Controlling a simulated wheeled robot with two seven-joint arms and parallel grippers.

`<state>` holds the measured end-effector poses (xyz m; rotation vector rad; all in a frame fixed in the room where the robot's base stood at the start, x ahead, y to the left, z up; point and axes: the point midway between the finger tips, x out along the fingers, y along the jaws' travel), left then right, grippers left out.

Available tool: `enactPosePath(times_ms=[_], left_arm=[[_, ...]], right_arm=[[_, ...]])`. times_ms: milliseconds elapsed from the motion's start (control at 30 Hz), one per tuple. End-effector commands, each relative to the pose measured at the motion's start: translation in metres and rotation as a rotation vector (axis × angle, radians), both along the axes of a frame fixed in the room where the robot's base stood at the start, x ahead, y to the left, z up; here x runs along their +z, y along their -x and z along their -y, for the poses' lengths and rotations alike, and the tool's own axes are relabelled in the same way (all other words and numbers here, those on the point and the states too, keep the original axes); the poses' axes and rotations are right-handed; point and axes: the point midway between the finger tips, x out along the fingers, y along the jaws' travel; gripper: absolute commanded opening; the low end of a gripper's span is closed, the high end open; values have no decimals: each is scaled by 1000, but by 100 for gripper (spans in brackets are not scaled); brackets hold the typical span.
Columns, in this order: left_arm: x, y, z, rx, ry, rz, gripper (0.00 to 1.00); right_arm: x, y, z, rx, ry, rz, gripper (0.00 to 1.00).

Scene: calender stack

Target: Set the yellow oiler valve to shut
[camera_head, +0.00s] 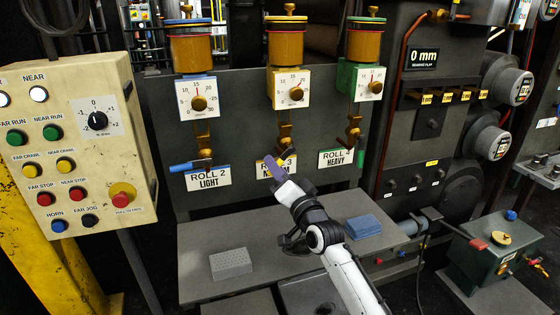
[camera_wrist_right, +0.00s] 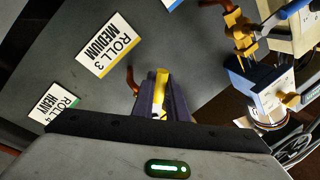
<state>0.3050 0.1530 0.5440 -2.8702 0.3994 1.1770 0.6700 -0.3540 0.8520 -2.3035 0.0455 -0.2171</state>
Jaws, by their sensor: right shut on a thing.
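The yellow oiler (camera_head: 286,50) is the middle one of three, a jar of amber oil over a white dial. Its brass valve (camera_head: 284,138) hangs on a pipe below the dial. My right gripper (camera_head: 274,166) reaches up from below, its purple fingers at the valve's lower end, in front of the ROLL 3 MEDIUM label. In the right wrist view, the fingers (camera_wrist_right: 158,95) are shut on the yellow handle (camera_wrist_right: 161,90). In the head view the gripper hides most of the handle, so its exact angle is hard to tell. My left gripper is not in view.
The blue oiler's handle (camera_head: 182,167) lies sideways to the left. The green oiler's handle (camera_head: 361,155) hangs down at the right. A grey block (camera_head: 231,264) and a blue cloth-like pad (camera_head: 363,227) lie on the shelf below. A button panel (camera_head: 75,150) stands at the left.

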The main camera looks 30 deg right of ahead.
Motion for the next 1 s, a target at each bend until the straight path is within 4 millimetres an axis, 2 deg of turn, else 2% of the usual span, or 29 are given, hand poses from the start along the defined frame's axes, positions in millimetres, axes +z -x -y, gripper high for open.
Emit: enactPosePath(times_ms=[33, 300, 600, 1000], left_arm=[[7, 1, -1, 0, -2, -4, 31], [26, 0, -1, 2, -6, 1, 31], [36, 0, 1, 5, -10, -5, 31], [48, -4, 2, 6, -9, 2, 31]], right_arm=[[5, -1, -3, 1, -52, 9, 0], [18, -3, -11, 1, -301, 68, 0], [31, -4, -15, 1, -539, 127, 0], [41, -4, -16, 1, -717, 171, 0]])
